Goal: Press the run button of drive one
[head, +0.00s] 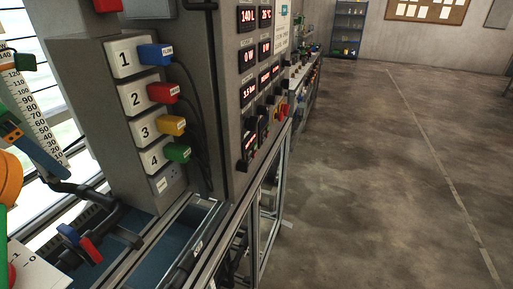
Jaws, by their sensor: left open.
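The control panel (236,95) is a grey cabinet face seen at a steep slant, with red-lit displays. Low on it is a row of small dark drive units; the nearest unit (249,146) has small lit spots. Their labels are too small to read, so I cannot tell which is drive one or make out its run button. My left gripper (108,216) is dark, at the lower left over the bench, open and apart from the panel, well to its left. Its outline blends with dark parts there. My right gripper is out of view.
A grey box with numbered plates 1 to 4 (124,58) and coloured plugs (163,93) stands between the gripper and the panel, with black cables hanging. A red knob (282,110) sits on the panel. The floor (380,180) at right is clear.

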